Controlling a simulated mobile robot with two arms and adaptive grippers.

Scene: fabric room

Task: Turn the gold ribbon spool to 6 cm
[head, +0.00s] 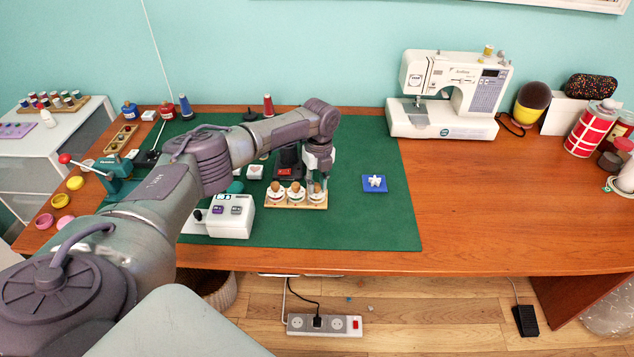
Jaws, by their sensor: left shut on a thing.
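A small wooden rack (290,206) on the green mat holds three round white spools in a row. The left spool (276,197) and the middle spool (297,199) have brown knobs on top. My left gripper (317,186) points down at the right end of the rack and is shut on the top of the right spool (317,198). The fingers hide most of that spool's knob. The ribbon colours and any length marks are too small to read, so I cannot tell which spool is gold. My right gripper is out of view.
A white device (231,217) with a small display stands left of the rack. A blue square (374,184) with a white piece lies to the right. The green mat (385,225) is clear around it. A sewing machine (450,95) stands at the back.

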